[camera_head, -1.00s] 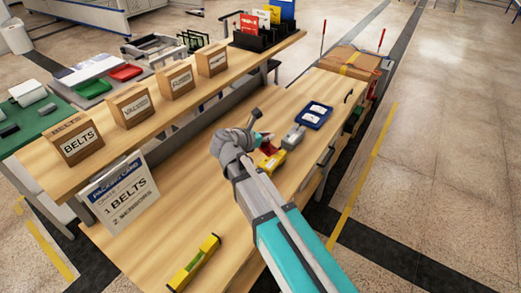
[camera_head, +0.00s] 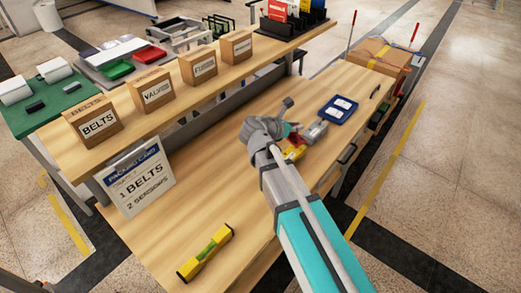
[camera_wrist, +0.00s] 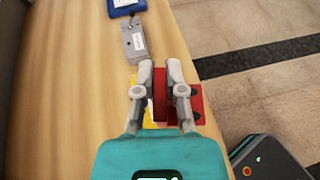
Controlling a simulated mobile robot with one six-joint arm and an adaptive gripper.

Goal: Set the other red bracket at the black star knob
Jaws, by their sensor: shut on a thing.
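My gripper (camera_wrist: 160,78) is shut on a red bracket (camera_wrist: 160,97), low over the wooden table. In the wrist view the bracket's red faces show between the fingers and to the right of them, with dark round spots on the right part. In the head view my gripper (camera_head: 291,131) partly covers the red bracket (camera_head: 299,143). A yellow object (camera_head: 292,154) lies close by and shows partly behind the left finger in the wrist view (camera_wrist: 149,116). I cannot make out the black star knob or a second red bracket for certain.
A grey labelled block (camera_head: 314,132) and a blue tray (camera_head: 338,109) lie just beyond my gripper. A yellow level (camera_head: 205,252) lies at the table's near end. A raised shelf with cardboard boxes (camera_head: 92,117) runs along the left. The front table is mostly clear.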

